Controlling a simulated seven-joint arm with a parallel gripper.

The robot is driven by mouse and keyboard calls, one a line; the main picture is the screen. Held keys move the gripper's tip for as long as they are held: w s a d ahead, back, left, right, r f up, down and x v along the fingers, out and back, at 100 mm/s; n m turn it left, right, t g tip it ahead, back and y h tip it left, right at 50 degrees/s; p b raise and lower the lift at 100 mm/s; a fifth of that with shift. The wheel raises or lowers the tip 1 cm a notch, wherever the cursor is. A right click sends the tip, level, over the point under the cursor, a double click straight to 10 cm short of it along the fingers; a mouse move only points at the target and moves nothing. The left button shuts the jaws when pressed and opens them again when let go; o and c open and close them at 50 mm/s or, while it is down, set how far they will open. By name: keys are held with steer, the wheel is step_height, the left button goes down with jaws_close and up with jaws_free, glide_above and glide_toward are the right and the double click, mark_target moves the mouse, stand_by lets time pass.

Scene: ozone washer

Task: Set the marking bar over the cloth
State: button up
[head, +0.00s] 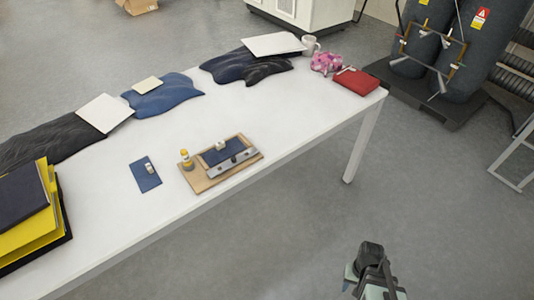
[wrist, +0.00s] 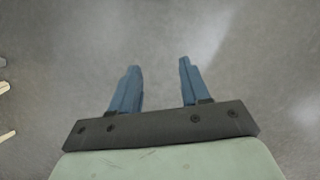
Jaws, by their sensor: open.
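A wooden board (head: 197,182) lies on the white table near its front edge. A dark blue cloth (head: 212,157) lies within the raised frame on the board. A grey metal bar (head: 232,164), which looks like the marking bar, lies along the front side of the cloth. A small pale block shows at the back of the cloth. My gripper (wrist: 158,66) is open and empty in the wrist view, with only grey floor beyond its two blue fingers. In the head view my arm's end is at the lower right, off the table; its fingers are not clear there.
A blue swatch (head: 144,175) lies left of the board.

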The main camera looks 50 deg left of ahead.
steer(key=w+a+r+n+t+y, duration=0.1)
steer(key=a+r, duration=0.2)
steer(key=a, duration=0.5)
steer(key=w+a+r+n+t, duration=0.1)
steer(key=a+r, duration=0.2)
steer(key=a, duration=0.4)
step_height(320, 180, up, 37)
steer(key=m, duration=0.6)
glide_above(233, 158)
steer(key=shift+y, duration=0.3)
step_height(233, 158, down, 14)
steer(key=shift+f, duration=0.1)
